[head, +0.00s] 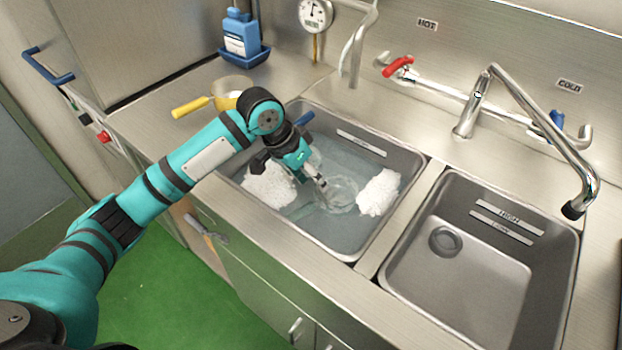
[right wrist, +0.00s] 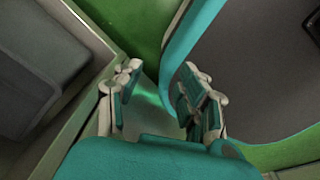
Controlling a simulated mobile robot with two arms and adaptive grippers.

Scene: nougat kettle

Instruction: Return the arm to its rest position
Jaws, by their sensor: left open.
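My left arm (head: 180,167) reaches in from the left in the head view, over the counter and into the left sink basin. My left gripper (head: 318,182) is open and points down at the water in that basin; whether its tips are under the surface I cannot tell. Ripples and a clear round shape (head: 342,196) show beside the tips. My right gripper (right wrist: 158,82) shows only in the right wrist view, with its fingers apart and nothing between them.
White foam or cloth lumps (head: 377,192) lie in the water-filled left basin (head: 350,240). The right basin (head: 455,290) is empty. A tap (head: 535,115) arches over it. A yellow-handled pan (head: 190,107) and blue bottle (head: 240,33) stand behind my arm.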

